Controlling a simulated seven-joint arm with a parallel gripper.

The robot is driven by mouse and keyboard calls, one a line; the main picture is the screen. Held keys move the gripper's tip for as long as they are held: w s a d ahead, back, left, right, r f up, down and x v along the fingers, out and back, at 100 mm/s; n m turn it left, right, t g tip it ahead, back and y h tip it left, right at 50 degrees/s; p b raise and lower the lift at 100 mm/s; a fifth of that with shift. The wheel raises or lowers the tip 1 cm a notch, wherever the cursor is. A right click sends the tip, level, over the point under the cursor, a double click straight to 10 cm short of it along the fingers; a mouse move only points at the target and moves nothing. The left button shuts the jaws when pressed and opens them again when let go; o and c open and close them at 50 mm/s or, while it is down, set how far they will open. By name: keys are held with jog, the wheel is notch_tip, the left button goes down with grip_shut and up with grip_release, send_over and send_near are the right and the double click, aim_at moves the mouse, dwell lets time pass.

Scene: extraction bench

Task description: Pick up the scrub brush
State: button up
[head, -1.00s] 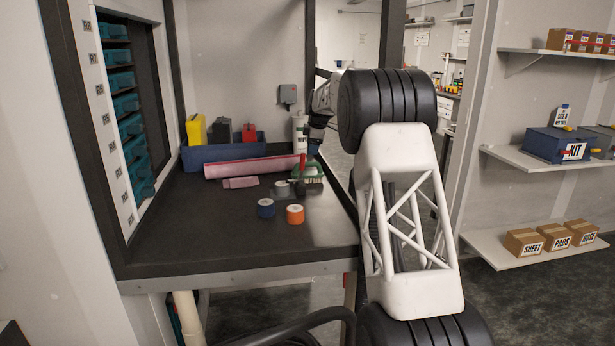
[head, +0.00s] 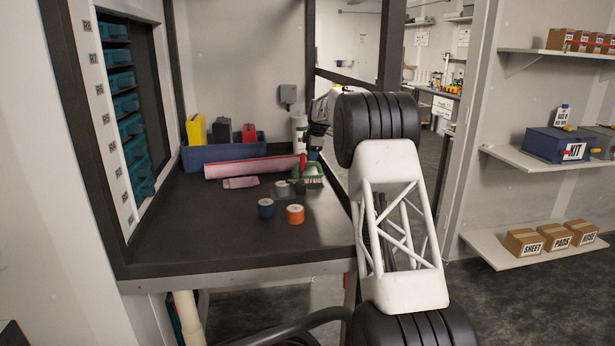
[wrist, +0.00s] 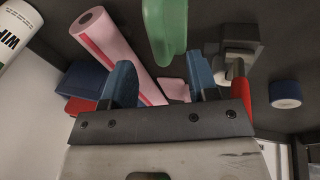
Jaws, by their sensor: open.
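The scrub brush (head: 312,171) has a green body and pale bristles. It sits on the dark bench top near its right edge, beside the end of the pink roll. In the wrist view its green part (wrist: 166,30) shows at the top centre, lined up with the gap between my fingers. My gripper (wrist: 162,75) has two blue fingers, spread apart with nothing held between them. In the head view my gripper (head: 314,150) is just above the brush, partly hidden by my wrist. The remaining gap to the brush is hard to judge.
A pink roll (head: 250,167) lies behind the brush, with a blue bin (head: 215,155) and a white wipes bottle (head: 299,127) at the back. A red-handled grey item (wrist: 238,50) is close to my right finger. Blue (head: 266,208) and orange (head: 295,214) tape rolls stand in front. The front left bench is clear.

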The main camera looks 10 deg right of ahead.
aim_at(308, 164)
jog(key=shift+x, duration=0.8)
jog(key=shift+f, duration=0.15)
jog(key=shift+a+x, duration=0.2)
jog(key=shift+x, duration=2.25)
jog(key=shift+w, duration=0.15)
jog(key=shift+c, duration=0.3)
grip_shut()
